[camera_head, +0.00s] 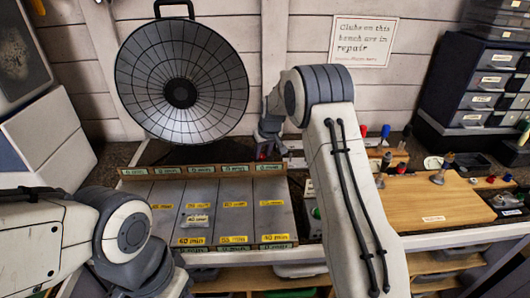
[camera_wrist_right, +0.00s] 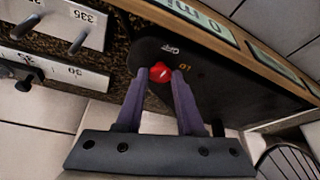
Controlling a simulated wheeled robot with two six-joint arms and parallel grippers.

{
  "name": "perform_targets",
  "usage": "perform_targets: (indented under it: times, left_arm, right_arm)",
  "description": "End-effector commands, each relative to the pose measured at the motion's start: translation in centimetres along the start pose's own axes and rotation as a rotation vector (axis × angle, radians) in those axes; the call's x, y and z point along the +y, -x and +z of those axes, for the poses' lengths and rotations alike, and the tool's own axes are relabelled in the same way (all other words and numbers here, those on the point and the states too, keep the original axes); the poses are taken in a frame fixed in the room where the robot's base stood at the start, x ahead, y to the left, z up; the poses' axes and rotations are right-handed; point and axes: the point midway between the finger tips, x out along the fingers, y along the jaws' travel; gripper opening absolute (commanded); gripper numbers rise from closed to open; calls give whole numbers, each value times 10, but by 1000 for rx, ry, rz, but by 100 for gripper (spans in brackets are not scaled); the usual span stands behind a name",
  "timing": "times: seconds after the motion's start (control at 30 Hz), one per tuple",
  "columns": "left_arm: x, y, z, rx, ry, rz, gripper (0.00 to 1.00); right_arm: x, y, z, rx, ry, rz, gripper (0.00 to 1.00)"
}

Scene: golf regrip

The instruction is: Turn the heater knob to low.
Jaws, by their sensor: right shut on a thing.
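The heater (camera_head: 181,93) is a round, dark-ribbed dish with a handle on top, at the back left of the bench in the head view. Its red knob (camera_wrist_right: 160,72) sits on the dark base (camera_wrist_right: 225,80) in the right wrist view, with small pale markings beside it. My right gripper (camera_wrist_right: 160,76) is shut on the knob, one purple finger on each side. A pale line shows on the knob; I cannot tell exactly which mark it points to. In the head view my right gripper (camera_head: 268,152) is at the heater's right, partly hidden. My left arm is at lower left; its fingers are out of view.
A grey sorting tray (camera_head: 225,190) with yellow time labels lies in front of the heater. White numbered racks (camera_wrist_right: 58,75) with pegs stand close beside my right gripper. A wooden board (camera_head: 430,205) and drawer cabinet (camera_head: 480,85) are at the right.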

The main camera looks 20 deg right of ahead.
Motion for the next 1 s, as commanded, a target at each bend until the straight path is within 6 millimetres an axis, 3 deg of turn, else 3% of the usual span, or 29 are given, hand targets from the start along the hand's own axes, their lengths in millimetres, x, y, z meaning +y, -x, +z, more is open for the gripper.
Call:
perform_targets:
  times: [0.33, 1.0]
  left_arm:
    - [0, 5, 0, 0, 0, 0, 50]
    - [-3, -36, 2, 0, 0, 0, 50]
  right_arm:
    - [-4, -1, 0, -1, -214, 93, 0]
    - [-7, -3, -3, 1, -759, 318, 0]
